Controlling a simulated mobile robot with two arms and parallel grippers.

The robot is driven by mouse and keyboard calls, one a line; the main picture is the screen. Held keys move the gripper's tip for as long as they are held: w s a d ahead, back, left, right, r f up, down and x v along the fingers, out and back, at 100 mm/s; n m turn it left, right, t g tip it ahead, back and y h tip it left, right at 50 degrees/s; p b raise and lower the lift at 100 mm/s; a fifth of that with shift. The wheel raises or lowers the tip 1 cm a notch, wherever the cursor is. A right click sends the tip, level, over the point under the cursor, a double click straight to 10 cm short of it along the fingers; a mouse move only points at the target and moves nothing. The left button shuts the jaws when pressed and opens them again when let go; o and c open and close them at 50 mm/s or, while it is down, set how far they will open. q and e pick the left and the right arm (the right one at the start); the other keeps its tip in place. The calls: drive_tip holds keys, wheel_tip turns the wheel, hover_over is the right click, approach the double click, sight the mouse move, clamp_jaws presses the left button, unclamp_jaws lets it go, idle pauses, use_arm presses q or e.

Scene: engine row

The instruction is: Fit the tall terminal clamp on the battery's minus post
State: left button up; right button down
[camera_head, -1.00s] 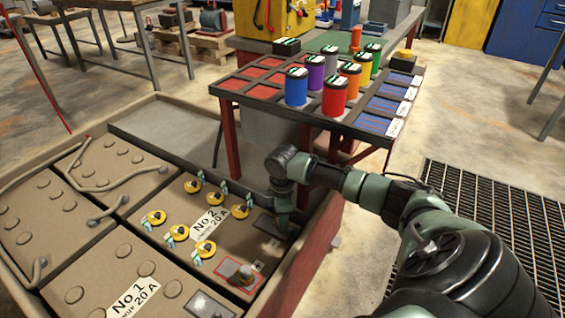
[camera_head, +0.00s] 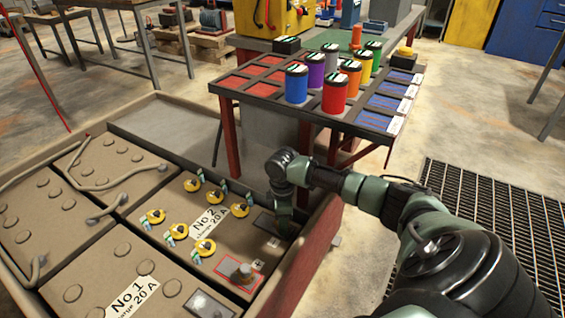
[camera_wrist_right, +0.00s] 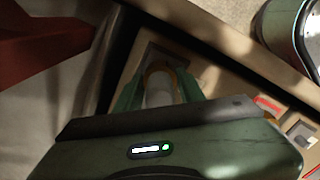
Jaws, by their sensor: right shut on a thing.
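My right gripper (camera_head: 284,222) points down over the dark pad at the far right corner of the No. 2 battery (camera_head: 165,255). The right wrist view shows its fingers (camera_wrist_right: 160,90) shut on a pale grey upright cylinder (camera_wrist_right: 159,90), which I take to be the tall terminal clamp. A brownish ring shows behind the cylinder. The minus post is hidden by the gripper, so I cannot tell whether the clamp is seated on it. A grey post (camera_head: 244,272) stands in a red-outlined square at the near corner. My left gripper is out of view.
Yellow caps (camera_head: 203,247) sit in rows on the No. 2 battery. The tray wall (camera_head: 306,250) rises close beside my right gripper. A rack table (camera_head: 262,90) with coloured cans (camera_head: 333,95) stands behind it. A floor grating (camera_head: 490,225) lies at right.

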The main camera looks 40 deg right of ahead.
drive_tip(key=c, duration=0.8)
unclamp_jaws()
drive_tip(key=shift+r, duration=0.2)
wheel_tip(320, 180, up, 7)
drive_tip(key=shift+f+p, duration=0.1)
drive_tip(key=shift+p, duration=1)
drive_tip(key=shift+r, duration=0.35)
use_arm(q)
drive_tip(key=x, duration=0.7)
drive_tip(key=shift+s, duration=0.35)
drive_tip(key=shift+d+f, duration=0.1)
